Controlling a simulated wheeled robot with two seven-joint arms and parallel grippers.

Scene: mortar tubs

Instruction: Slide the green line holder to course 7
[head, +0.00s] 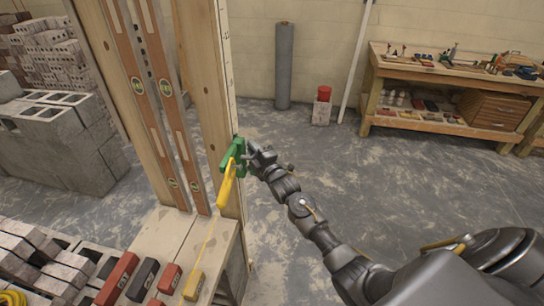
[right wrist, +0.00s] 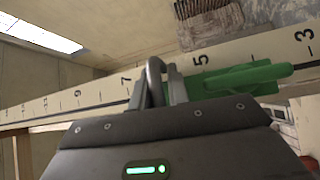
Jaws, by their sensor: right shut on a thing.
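The green line holder (head: 233,155) sits on the edge of the upright numbered pole (head: 226,70) in the head view. My right gripper (head: 258,160) is shut on it from the right side. In the right wrist view the green line holder (right wrist: 235,80) lies along the numbered strip (right wrist: 100,95), beside the marks between 3 and 7, close to 5. The right gripper's fingers (right wrist: 163,82) overlap its end; the exact course it lines up with cannot be read. My left gripper is not in view.
A yellow piece (head: 228,182) hangs at the holder, with a yellow line running down to a yellow block (head: 194,286). Two spirit levels (head: 165,88) lean beside the pole. Red and dark blocks lie below.

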